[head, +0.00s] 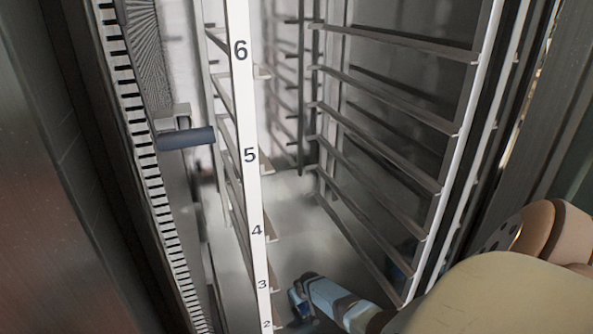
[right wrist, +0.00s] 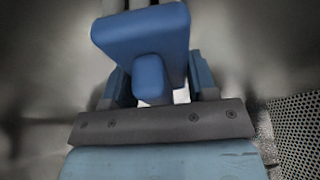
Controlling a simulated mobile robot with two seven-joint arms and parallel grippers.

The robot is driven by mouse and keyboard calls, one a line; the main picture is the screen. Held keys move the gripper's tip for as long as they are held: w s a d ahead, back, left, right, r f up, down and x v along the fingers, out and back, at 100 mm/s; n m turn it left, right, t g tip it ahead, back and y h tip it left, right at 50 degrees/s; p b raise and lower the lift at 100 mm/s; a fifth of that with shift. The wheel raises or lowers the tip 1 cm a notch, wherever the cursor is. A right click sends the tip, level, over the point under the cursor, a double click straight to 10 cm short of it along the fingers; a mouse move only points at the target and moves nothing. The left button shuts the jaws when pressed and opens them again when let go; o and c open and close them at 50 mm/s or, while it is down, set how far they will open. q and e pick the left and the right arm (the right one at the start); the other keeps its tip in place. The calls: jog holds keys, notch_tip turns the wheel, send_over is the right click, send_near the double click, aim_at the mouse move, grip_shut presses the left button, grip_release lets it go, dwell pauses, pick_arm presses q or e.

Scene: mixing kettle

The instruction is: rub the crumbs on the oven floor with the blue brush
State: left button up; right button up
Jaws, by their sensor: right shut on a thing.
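My right arm reaches into the oven from the lower right of the head view, and its gripper (head: 306,292) is low over the oven floor (head: 293,222). In the right wrist view the right gripper (right wrist: 160,80) is shut on the blue brush (right wrist: 142,33). The brush's small handle end sits between the fingers, and its wide blue body is beyond them. I cannot tell whether the bristles touch the floor. The grey floor is blurred in the wrist view, and I cannot make out crumbs in either view. My left gripper is not in view.
A white numbered strip (head: 249,155) stands upright at the rack's front, left of my arm. Metal rack rails (head: 385,105) line the right wall. A dark cylinder (head: 185,138) sticks out at the left. A perforated panel (right wrist: 298,130) is at the wrist view's right.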

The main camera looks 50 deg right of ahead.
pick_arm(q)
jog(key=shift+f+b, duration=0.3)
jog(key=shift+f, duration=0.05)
pick_arm(e)
jog(key=shift+s+d, duration=0.5)
jog(key=shift+d, duration=0.4)
jog(key=shift+s+d, duration=0.5)
jog(key=shift+d, duration=0.4)
jog(key=shift+s+d, duration=0.5)
jog(key=shift+d, duration=0.4)
pick_arm(q)
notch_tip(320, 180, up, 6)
jog(key=p, duration=0.6)
pick_arm(e)
notch_tip(320, 180, up, 6)
pick_arm(q)
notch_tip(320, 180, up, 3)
jog(key=p, duration=0.2)
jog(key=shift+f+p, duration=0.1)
jog(key=shift+p, duration=0.3)
pick_arm(e)
notch_tip(320, 180, up, 3)
jog(key=shift+r, duration=0.1)
